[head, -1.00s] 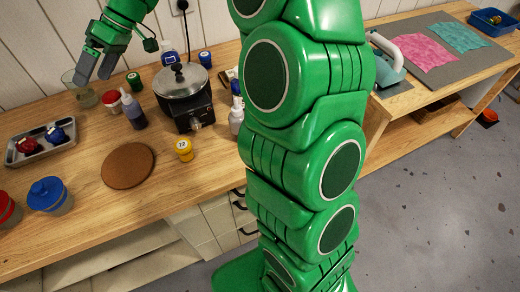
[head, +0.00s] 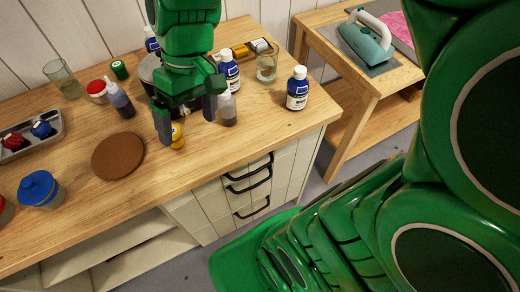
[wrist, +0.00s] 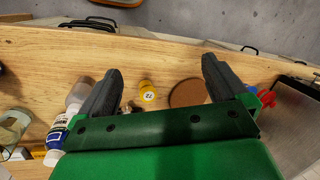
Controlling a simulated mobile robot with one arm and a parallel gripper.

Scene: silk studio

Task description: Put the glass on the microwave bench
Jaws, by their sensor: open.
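Two clear glasses are on the wooden bench (head: 85,222). One glass (head: 62,82) stands upright at the back left, behind the red-lidded jar. The other glass (head: 266,66) stands at the back right, between two blue-and-white bottles; it also shows in the wrist view (wrist: 14,128), at the left edge. My gripper (head: 188,118) is open, pointing down over the middle of the bench, with nothing between its jaws. In the wrist view its jaws (wrist: 160,76) are spread, with a yellow-capped jar (wrist: 147,90) seen between them. No microwave is in view.
Bottles (head: 297,88) (head: 229,72) (head: 227,107) (head: 121,100) crowd the bench around my gripper. A pot is partly hidden behind it. A brown round mat (head: 118,156) lies left. A separate table with an iron (head: 368,40) stands right. Bare wood lies along the front.

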